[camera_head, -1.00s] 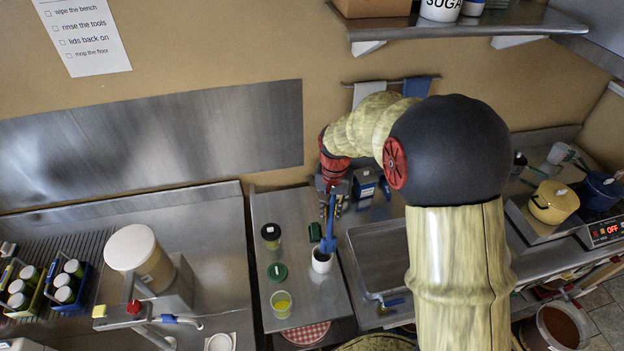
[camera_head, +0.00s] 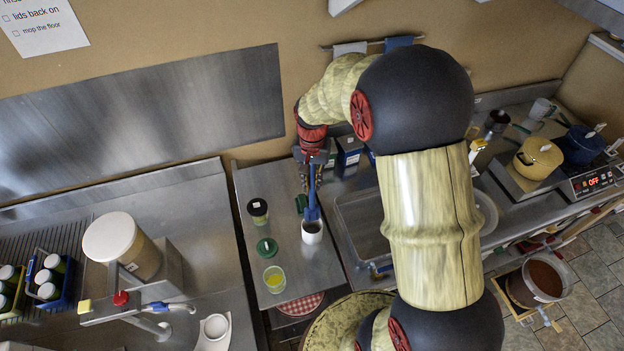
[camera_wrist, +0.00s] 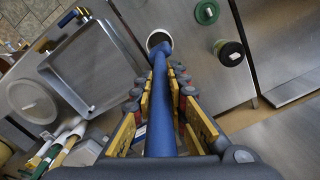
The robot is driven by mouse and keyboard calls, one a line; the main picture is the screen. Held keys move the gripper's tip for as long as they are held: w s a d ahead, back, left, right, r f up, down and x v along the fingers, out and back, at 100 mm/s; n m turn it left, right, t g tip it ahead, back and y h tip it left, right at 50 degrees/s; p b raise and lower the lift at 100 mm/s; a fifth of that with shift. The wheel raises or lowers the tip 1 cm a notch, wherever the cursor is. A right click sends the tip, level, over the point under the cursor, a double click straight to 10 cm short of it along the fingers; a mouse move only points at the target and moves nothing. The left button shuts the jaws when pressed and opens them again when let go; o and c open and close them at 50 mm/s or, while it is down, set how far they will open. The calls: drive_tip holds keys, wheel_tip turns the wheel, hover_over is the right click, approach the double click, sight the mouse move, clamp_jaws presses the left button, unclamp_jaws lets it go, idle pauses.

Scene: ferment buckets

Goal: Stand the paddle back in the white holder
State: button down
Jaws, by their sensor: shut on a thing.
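The blue paddle (camera_head: 312,197) hangs roughly upright from my gripper (camera_head: 313,168), which is shut on its handle. The white holder (camera_head: 312,236) is a small cup with a dark inside, standing on the steel bench below. The paddle's lower end overlaps the holder's far rim in the head view. In the wrist view the paddle (camera_wrist: 162,100) runs between the fingers of my gripper (camera_wrist: 160,92) towards the holder (camera_wrist: 158,36) and covers part of its mouth. I cannot tell whether its end is inside or above the rim.
A dark-lidded jar (camera_head: 258,210), a green lid (camera_head: 267,247) and a cup of yellow liquid (camera_head: 274,279) stand left of the holder. A steel sink (camera_head: 358,235) is to its right. Boxes (camera_head: 349,150) stand behind. Bare bench lies in front of the holder.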

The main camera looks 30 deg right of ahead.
sight(312, 175)
drive_tip(key=shift+f+b, duration=2.7)
drive_tip(key=shift+f, duration=1.7)
drive_tip(key=c, duration=1.7)
unclamp_jaws()
wheel_tip(312, 175, up, 12)
